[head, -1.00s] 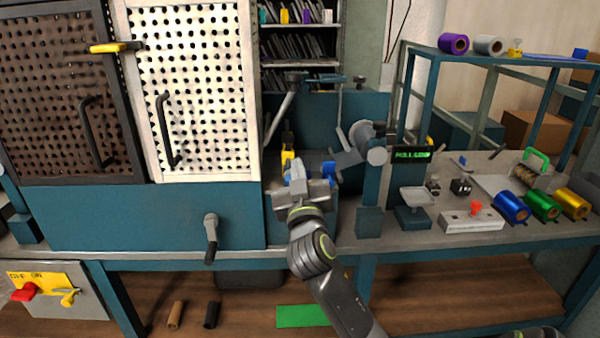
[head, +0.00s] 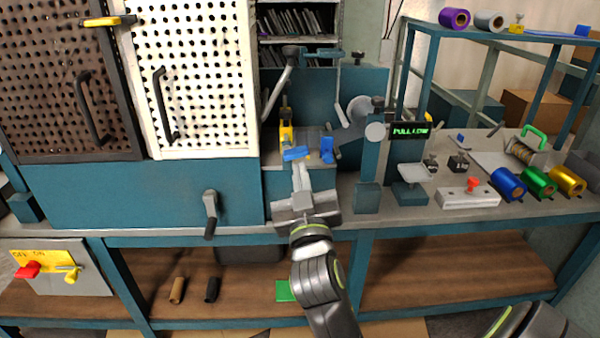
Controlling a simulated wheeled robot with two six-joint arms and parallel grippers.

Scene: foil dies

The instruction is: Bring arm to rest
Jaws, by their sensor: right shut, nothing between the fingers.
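Just beyond the fingertips are a blue block (head: 296,153) and a second blue block (head: 327,149); the gripper looks apart from both. A yellow part (head: 286,135) stands behind them.
A crank handle (head: 210,213) sticks out of the machine's front, left of the gripper. To the right are a small scale (head: 411,185), a lit display (head: 410,131), a grey block with a red knob (head: 469,192) and foil rolls (head: 508,184). A lower shelf (head: 450,270) runs beneath the bench.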

